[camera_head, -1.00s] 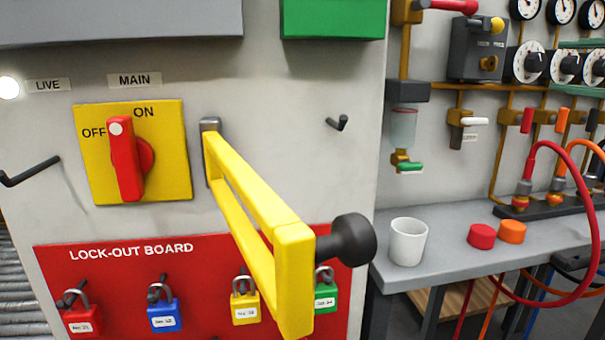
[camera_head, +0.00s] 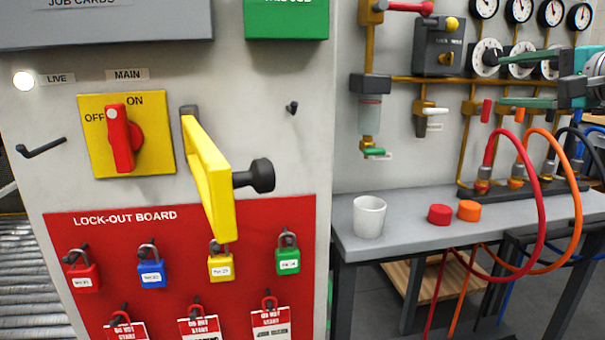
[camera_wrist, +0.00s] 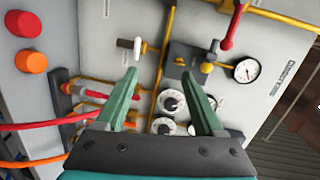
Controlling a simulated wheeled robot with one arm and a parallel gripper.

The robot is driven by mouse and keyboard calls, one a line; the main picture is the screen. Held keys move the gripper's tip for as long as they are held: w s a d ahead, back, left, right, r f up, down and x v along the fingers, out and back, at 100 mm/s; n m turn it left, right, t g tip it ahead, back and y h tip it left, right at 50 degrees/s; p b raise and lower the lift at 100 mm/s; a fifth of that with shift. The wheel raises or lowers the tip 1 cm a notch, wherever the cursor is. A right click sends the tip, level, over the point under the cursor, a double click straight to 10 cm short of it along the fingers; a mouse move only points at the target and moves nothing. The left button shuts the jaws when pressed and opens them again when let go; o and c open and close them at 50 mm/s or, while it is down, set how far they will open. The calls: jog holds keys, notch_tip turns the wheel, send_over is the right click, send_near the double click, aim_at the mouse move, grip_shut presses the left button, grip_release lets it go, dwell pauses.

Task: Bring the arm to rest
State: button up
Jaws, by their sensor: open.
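My gripper (camera_head: 497,81) is at the upper right of the head view, in front of the wall panel with gauges and dials. Its two green fingers are spread apart. In the wrist view, my gripper (camera_wrist: 160,75) shows both fingers with nothing between them. Dials, a dark valve box and pipes lie beyond the fingertips. My arm beyond the wrist is cut off by the right edge of the head view.
A yellow handle (camera_head: 212,185) with a black knob juts from the cabinet. A grey bench (camera_head: 400,215) holds a white cup (camera_head: 369,216), a red cap (camera_head: 440,214) and an orange cap (camera_head: 469,211). A red hose (camera_head: 541,210) loops below my gripper.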

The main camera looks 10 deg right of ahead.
jog(key=s+a+f+n+g+y, duration=0.3)
jog(key=a+f+n+g, duration=0.65)
jog(key=a+f, duration=1.65)
jog(key=s+a+f+n+g+h, duration=0.1)
jog(key=s+a+f+g+h, duration=0.1)
jog(key=s+f, duration=0.4)
jog(key=s+a+f+n+g+h, duration=0.2)
jog(key=s+f+g, duration=0.1)
jog(key=s+f, duration=0.3)
jog(key=s+d+f+n+g+h, duration=0.2)
jog(key=s+d+f+g, duration=0.1)
jog(key=s+f, duration=0.6)
jog(key=s+d, duration=0.1)
jog(key=s, duration=0.3)
jog(key=shift+s+f, duration=0.3)
jog(key=shift+f, duration=0.1)
